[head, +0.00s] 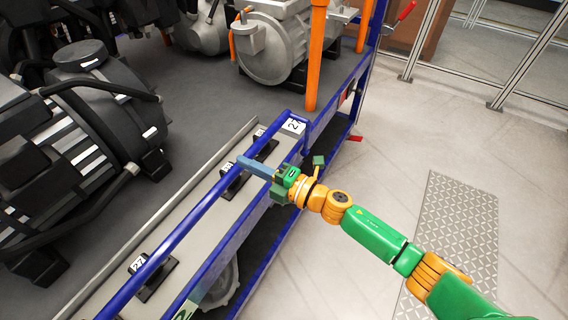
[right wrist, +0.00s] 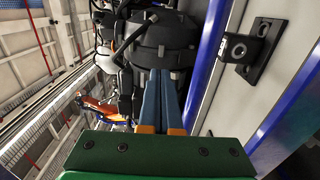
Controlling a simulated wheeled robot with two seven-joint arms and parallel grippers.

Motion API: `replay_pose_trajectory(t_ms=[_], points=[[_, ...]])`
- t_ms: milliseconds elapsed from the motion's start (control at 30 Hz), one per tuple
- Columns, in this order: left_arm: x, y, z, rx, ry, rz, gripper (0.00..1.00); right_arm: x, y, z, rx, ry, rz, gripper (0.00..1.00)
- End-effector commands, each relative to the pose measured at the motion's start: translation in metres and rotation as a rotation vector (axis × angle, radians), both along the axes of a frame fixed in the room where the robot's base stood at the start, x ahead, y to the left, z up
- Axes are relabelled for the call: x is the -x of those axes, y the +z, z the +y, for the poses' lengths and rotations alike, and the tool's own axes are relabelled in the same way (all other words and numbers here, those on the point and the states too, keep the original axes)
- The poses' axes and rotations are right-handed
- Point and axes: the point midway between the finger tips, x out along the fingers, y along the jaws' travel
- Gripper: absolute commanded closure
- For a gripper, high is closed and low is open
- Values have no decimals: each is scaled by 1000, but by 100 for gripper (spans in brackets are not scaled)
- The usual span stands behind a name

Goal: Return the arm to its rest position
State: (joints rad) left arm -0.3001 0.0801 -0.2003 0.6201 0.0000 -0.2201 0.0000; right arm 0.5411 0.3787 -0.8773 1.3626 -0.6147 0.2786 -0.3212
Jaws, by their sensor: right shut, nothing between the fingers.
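My right arm (head: 375,236), green and orange, reaches in from the lower right in the head view. Its gripper (head: 243,162) is over the blue-railed edge of the rack, near a black bracket with a white label (head: 231,180). The long blue fingers lie together and hold nothing. In the right wrist view the gripper (right wrist: 172,76) points towards a dark drive unit, its two blue fingers side by side. Whether the fingers touch the rail or bracket is unclear. My left gripper does not show.
A blue rail (head: 170,243) runs along the rack edge, with labelled black brackets beside it. Dark drive units (head: 85,150) and a grey motor housing (head: 275,45) stand on the rack. An orange post (head: 316,55) rises near its corner. Pale floor (head: 400,150) lies open to the right.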

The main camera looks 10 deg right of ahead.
Motion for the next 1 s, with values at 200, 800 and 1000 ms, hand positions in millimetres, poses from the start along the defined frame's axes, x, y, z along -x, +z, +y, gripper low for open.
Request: replay_pose_trajectory(t_ms=[200, 800, 1000], points=[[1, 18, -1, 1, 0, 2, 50, 28, 47, -37, 5, 2, -2, 100], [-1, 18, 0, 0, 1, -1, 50, -1, -101, -148, -236, -533, 579, 100], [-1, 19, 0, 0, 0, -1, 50, 102, -272, -220, -388, -1020, 1112, 100]])
